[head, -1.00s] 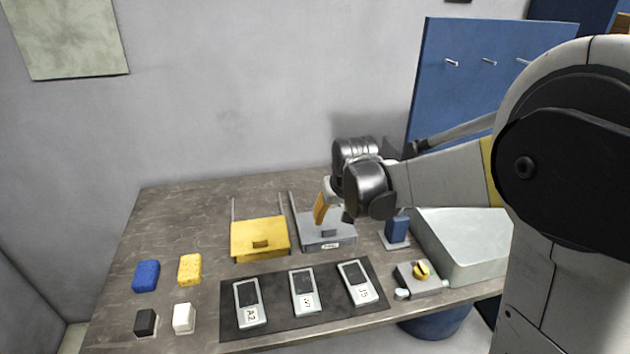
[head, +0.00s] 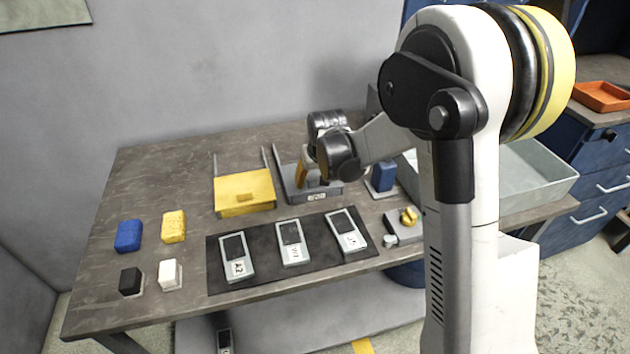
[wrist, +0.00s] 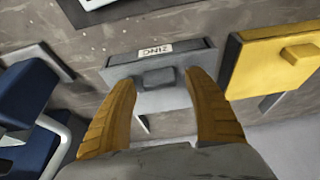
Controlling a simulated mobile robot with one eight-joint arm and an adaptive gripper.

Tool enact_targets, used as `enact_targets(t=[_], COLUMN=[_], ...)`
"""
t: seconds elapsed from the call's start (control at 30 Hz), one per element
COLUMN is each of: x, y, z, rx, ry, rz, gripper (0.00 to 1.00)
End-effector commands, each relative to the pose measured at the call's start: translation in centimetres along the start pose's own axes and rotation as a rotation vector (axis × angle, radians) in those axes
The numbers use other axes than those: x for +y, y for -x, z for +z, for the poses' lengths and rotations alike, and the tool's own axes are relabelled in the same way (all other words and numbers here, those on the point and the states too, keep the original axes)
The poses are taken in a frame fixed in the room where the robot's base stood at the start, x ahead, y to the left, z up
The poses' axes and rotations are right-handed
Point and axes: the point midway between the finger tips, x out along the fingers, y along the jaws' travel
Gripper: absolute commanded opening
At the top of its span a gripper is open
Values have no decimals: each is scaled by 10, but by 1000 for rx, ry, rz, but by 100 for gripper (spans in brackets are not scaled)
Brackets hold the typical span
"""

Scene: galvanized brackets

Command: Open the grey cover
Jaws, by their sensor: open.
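The grey cover (head: 322,194) is a flat grey lid with a small white label, at the back of the table, right of a yellow cover (head: 245,192). My gripper (head: 303,174) is over it and hides part of it. In the wrist view, the grey cover (wrist: 190,57) has a dark grey knob (wrist: 158,77) that shows between the two open yellow fingers of my gripper (wrist: 163,80). I see gaps on both sides of the knob; I cannot tell how deep the fingers reach. The cover looks shut.
A blue block on a stand (head: 382,177) is close on the right of the grey cover. In front lies a dark mat (head: 212,270) with several handheld devices. A yellow-knobbed fixture (head: 408,217) and a grey bin (head: 545,185) are to the right. Sponges and small blocks are at left.

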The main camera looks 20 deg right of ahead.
Motion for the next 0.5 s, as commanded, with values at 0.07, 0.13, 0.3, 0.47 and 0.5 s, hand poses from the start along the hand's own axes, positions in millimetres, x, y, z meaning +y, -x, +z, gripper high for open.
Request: enact_targets(t=[0.07,0.13,0.3,0.47,0.5], x=[0,0,0,0,0], y=[0,0,1,0,0], z=[0,0,0,0,0], rx=[0,0,0,0,0], ry=[0,0,0,0,0], rz=[0,0,0,0,0], gripper=[61,61,17,0,0])
